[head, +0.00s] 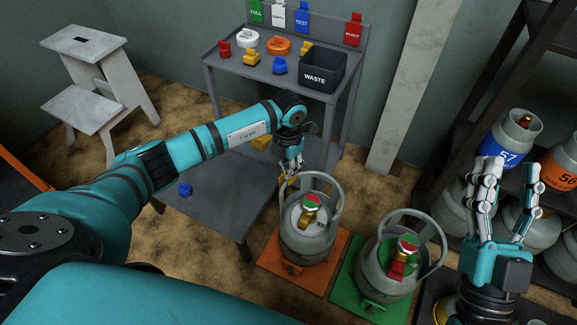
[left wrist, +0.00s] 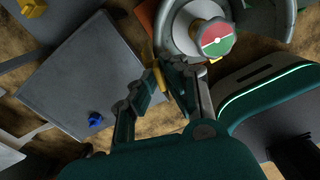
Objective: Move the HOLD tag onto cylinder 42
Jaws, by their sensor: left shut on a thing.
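My left gripper (head: 288,174) is shut on a thin yellow piece, which I take for the HOLD tag (left wrist: 156,68); no lettering is readable. It is at the upper left of the grey cylinder (head: 307,242) on the orange scale, close to its collar; I cannot tell whether they touch. In the left wrist view the tag is between the fingertips, beside the cylinder's round top with its red and green cap (left wrist: 217,38). A second grey cylinder (head: 372,270) stands on the green scale. Neither shows a readable number. My right gripper (head: 511,165) is open and empty, fingers up.
A grey bench (head: 225,62) carries a WASTE bin (head: 321,80), small coloured pieces and hanging FULL, TEST and REJECT tags. A dark rack at right holds cylinders 57 (head: 507,154) and 56. A low grey table (head: 215,215) stands beneath my left arm. A step stool (head: 85,58) is at left.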

